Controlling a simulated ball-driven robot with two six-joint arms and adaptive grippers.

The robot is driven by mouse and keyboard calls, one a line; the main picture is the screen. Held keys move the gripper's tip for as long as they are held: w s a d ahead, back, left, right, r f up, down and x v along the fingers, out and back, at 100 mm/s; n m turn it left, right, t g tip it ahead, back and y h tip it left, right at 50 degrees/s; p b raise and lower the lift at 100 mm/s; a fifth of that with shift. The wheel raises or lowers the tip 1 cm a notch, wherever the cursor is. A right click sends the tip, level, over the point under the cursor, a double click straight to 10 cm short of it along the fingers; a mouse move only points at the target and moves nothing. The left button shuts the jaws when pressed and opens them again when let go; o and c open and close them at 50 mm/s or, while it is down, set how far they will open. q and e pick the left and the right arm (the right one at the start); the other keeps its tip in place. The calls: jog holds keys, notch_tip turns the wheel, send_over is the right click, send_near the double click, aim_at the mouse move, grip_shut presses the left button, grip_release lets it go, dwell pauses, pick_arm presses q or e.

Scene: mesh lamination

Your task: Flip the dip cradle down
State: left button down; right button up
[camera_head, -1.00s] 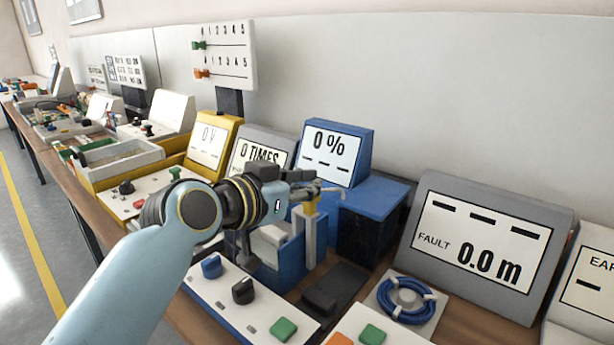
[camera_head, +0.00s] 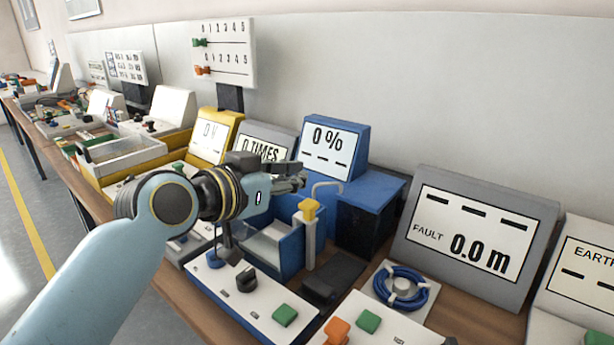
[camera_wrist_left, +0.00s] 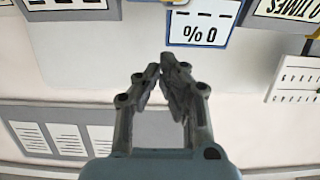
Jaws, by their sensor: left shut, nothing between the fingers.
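A blue open-topped tank (camera_head: 284,262) stands on the bench in front of the blue unit reading 0 % (camera_head: 330,140). Beside it, a pale upright post carries a yellow block (camera_head: 309,208) at its top, with a thin bent grey rod (camera_head: 326,186) behind. I cannot tell for certain which part is the dip cradle. My left gripper (camera_head: 301,182) is shut and empty, above the tank and just left of the yellow block in the picture, seemingly apart from it. In the left wrist view its fingertips (camera_wrist_left: 165,70) meet below the upside-down 0 % display (camera_wrist_left: 202,24). My right gripper is not in view.
A white control panel with a black knob (camera_head: 246,279) and green button (camera_head: 285,315) lies in front. A blue cable coil (camera_head: 401,286) and a grey FAULT display (camera_head: 480,240) stand to the right. A yellow unit (camera_head: 216,132) is at the left.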

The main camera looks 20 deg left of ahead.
pick_arm(q)
jog(key=v, duration=0.6)
jog(key=shift+a, duration=0.2)
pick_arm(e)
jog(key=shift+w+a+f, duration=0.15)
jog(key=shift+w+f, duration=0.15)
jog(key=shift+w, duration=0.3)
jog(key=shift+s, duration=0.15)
